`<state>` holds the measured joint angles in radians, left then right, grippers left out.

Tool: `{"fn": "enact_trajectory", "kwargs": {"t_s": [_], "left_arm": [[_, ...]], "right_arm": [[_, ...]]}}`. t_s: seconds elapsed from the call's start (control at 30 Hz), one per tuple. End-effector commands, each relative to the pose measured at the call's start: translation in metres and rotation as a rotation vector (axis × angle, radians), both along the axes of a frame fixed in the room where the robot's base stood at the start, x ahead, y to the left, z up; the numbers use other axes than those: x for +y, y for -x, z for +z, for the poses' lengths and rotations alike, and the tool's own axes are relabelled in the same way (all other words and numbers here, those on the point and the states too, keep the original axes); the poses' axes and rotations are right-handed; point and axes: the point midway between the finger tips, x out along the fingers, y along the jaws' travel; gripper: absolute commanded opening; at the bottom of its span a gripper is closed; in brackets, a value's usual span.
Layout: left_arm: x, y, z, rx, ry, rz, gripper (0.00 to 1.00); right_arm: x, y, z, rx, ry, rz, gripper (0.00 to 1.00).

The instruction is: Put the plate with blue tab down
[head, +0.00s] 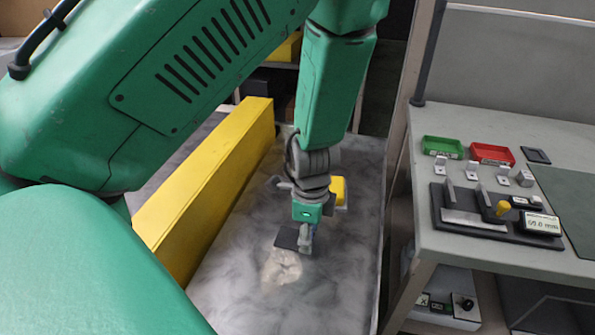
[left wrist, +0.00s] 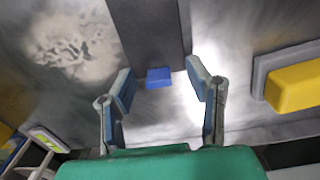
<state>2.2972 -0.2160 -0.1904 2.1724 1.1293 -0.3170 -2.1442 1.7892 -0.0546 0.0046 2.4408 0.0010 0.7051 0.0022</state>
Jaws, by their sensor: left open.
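The plate (left wrist: 150,28) is a flat dark strip with a blue tab (left wrist: 158,77) at its near end in the left wrist view. In the head view the dark plate (head: 287,237) shows beside my fingers, over the grey marbled pan surface (head: 330,290); its tab is not clear there. My left gripper (head: 306,246) points down at the plate. In the left wrist view my left gripper (left wrist: 160,75) has its fingers apart, one on each side of the blue tab, with gaps showing. The plate seems to lie on the pan. My right gripper is not in view.
A yellow block (head: 338,189) on a grey base stands just behind my gripper. A long yellow rail (head: 210,190) borders the pan on the left. At right, a grey bench (head: 450,237) holds a green tray (head: 442,147), a red tray (head: 491,153) and a gauge fixture (head: 495,215).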

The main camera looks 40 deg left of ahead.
Motion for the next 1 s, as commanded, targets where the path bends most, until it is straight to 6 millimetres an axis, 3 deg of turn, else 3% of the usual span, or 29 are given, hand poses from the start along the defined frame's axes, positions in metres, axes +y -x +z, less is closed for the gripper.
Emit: {"fn": "enact_trajectory", "kwargs": {"t_s": [0.3,0.43,0.8,1.0], "left_arm": [[0.0,0.0,-0.006,0.0,-0.001,0.0,0.45],[0.0,0.0,-0.006,0.0,-0.001,0.0,0.0],[0.0,0.0,-0.005,0.001,0.0,0.0,0.0],[0.0,-0.001,0.026,-0.005,-0.002,-0.002,0.0]], "right_arm": [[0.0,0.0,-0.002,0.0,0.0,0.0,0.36],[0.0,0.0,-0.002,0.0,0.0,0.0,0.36],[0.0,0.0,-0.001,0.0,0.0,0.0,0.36],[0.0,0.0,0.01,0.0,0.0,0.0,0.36]]}}
